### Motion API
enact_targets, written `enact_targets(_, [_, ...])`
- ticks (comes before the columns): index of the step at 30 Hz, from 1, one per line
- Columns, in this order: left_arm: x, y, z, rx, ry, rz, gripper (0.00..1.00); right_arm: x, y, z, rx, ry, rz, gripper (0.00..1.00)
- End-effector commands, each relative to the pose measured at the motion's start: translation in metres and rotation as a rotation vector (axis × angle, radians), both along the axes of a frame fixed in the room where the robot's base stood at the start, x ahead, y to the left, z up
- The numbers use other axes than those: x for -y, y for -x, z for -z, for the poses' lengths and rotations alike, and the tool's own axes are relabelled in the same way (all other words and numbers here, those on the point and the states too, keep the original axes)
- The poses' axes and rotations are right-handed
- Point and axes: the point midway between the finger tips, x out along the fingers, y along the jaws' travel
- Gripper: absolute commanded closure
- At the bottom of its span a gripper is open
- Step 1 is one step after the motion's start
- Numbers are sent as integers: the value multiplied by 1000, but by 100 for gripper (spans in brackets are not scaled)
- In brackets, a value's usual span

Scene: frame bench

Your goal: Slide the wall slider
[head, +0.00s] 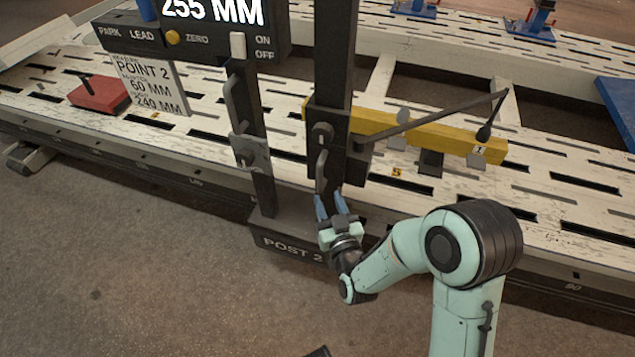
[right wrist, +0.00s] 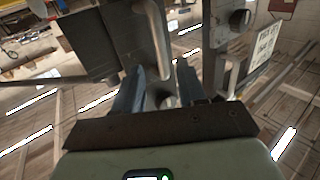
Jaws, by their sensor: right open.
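A dark slider block (head: 328,133) sits on a dark upright post (head: 336,45) and carries a grey bar handle (head: 321,172) on its front. My right gripper (head: 328,206) is at the lower end of this handle, with its blue fingers pointing up. In the right wrist view the fingers (right wrist: 158,92) stand apart, and the handle (right wrist: 153,40) runs down between them. Whether either finger touches the handle I cannot tell. A display (head: 212,12) above reads 255 MM.
A thin arm (head: 430,118) reaches right from the slider over a yellow beam (head: 420,135). A card (head: 150,88) reads POINT 2, 60 MM, 240 MM. A red block (head: 99,94) lies left.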

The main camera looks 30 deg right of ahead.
Motion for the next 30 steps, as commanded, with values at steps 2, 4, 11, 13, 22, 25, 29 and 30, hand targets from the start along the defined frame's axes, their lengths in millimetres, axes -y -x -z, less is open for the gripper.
enact_targets(2, [0, 4, 2, -13, 2, 0, 60, 5, -18, -2, 3, 1, 1, 59])
enact_targets(4, [0, 7, 4, -25, 2, -1, 60, 9, -32, -2, 4, 1, 1, 59])
enact_targets(11, [-2, 19, 13, -63, 5, -4, 60, 19, -67, -1, 1, 0, 0, 59])
enact_targets(13, [-2, 21, 14, -72, 6, -4, 60, 21, -74, -1, 1, 0, 0, 59])
enact_targets(22, [-2, 25, 16, -81, 6, -5, 60, 23, -81, -2, 0, 0, 0, 59])
enact_targets(25, [-2, 25, 16, -81, 6, -5, 60, 23, -81, -2, 0, 0, 0, 59])
enact_targets(29, [-2, 24, 16, -81, 7, -5, 60, 23, -81, -2, 0, 0, 0, 98])
enact_targets(30, [-2, 24, 16, -81, 7, -5, 60, 23, -81, -2, 0, 0, 0, 100])
